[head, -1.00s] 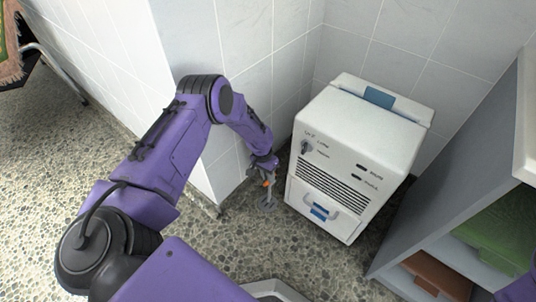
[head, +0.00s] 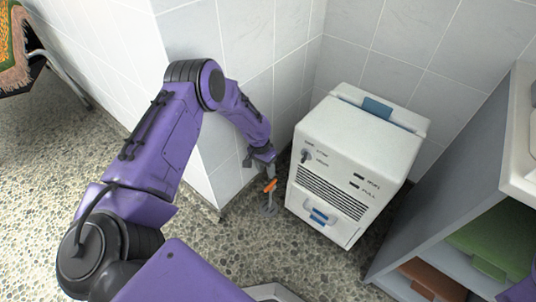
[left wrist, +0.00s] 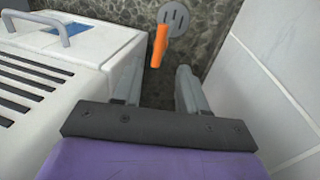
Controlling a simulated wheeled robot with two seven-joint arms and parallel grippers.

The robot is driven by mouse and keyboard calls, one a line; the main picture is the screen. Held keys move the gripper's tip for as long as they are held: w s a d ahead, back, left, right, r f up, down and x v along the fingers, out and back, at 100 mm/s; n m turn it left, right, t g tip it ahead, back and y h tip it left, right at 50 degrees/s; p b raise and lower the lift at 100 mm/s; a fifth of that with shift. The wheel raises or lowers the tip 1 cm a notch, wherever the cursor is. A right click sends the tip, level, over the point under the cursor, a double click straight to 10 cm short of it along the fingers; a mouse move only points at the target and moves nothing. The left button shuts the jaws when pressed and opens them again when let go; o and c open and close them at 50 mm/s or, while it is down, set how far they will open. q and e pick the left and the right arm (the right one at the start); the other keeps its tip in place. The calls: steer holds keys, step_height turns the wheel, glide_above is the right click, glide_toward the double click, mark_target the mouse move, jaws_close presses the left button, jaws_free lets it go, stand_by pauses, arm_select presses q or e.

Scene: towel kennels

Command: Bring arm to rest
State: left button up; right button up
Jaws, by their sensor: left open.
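My left gripper (head: 267,172) hangs in the narrow space between the tiled wall corner and a white machine, pointing down toward the floor. In the left wrist view its two fingers (left wrist: 158,88) are apart with nothing held between them. An orange piece (left wrist: 159,46) shows just beyond the fingertips; it also shows below the gripper in the head view (head: 270,186). I cannot tell whether it touches a finger. My right gripper is not in view.
The white machine (head: 355,146) with a vent and a front handle stands close to the right of the gripper. The tiled wall (head: 200,40) is close on the left. A grey shelf unit (head: 450,170) with green and brown bins is at the right.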

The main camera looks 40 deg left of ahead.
arm_select(q)
steer(key=r, duration=0.3)
steer(key=shift+a+p, duration=0.3)
